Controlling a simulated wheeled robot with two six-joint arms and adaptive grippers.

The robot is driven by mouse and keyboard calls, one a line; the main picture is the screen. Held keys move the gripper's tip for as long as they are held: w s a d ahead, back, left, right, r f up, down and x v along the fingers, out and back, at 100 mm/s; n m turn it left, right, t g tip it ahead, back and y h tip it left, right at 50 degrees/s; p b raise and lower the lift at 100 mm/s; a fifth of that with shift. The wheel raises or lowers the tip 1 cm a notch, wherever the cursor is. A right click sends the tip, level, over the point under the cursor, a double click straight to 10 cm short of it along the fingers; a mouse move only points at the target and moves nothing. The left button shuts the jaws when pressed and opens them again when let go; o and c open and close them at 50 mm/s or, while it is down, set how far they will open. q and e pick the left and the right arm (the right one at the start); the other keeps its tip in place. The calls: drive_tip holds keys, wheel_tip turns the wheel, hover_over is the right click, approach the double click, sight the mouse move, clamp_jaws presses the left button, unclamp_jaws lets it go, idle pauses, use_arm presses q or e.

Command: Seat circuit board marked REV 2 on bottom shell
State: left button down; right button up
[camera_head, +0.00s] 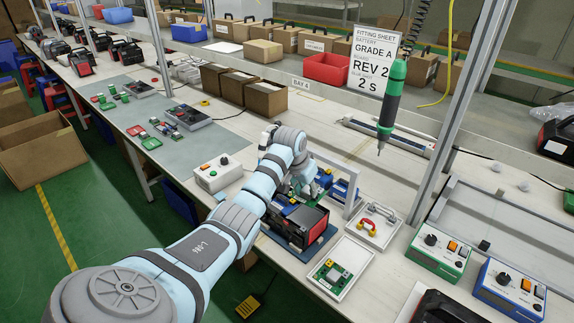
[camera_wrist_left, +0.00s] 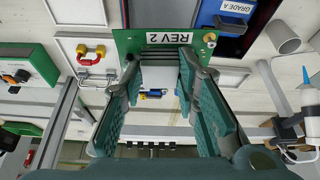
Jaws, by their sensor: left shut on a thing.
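My left gripper (camera_head: 306,178) is shut on a green circuit board (camera_head: 323,180). In the left wrist view the board (camera_wrist_left: 160,43) spans the gripper's two fingertips (camera_wrist_left: 157,65), and its white label reads REV 2, upside down. The black and red bottom shell (camera_head: 306,222) stands on a dark blue mat (camera_head: 322,240) just in front of the gripper. The blue battery, marked GRADE A in the wrist view (camera_wrist_left: 233,10), lies in the shell. The board is beside the battery in that view; the head view does not show whether they touch. My right gripper is out of view.
A green screwdriver (camera_head: 391,100) hangs above. The fitting sheet (camera_head: 373,68) reads REV 2.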

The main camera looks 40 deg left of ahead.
sight(303, 199)
use_arm(q)
drive_tip(key=shift+w+d+f+m+p, duration=0.3)
drive_tip(key=shift+w+f+m+p, duration=0.2)
drive_tip(key=shift+w+f+p, duration=0.15)
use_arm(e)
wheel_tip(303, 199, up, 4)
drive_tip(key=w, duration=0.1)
use_arm(q)
drive_tip(key=f+b, duration=0.1)
drive_tip(key=b, duration=0.1)
drive_tip(key=f+b, duration=0.2)
drive_tip(key=s+f+b, duration=0.1)
drive_tip(key=f+b, duration=0.1)
drive_tip(key=shift+s+a+f, duration=0.1)
drive_tip(key=shift+a, duration=0.25)
drive_tip(key=shift+w+d+f+b, duration=0.1)
drive_tip(key=shift+w+f+b, duration=0.1)
drive_tip(key=shift+f+b, duration=0.25)
drive_tip(key=shift+r, duration=0.1)
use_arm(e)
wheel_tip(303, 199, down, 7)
use_arm(q)
drive_tip(key=shift+s+r, duration=0.1)
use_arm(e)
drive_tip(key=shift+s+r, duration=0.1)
use_arm(q)
drive_tip(key=shift+p, duration=0.3)
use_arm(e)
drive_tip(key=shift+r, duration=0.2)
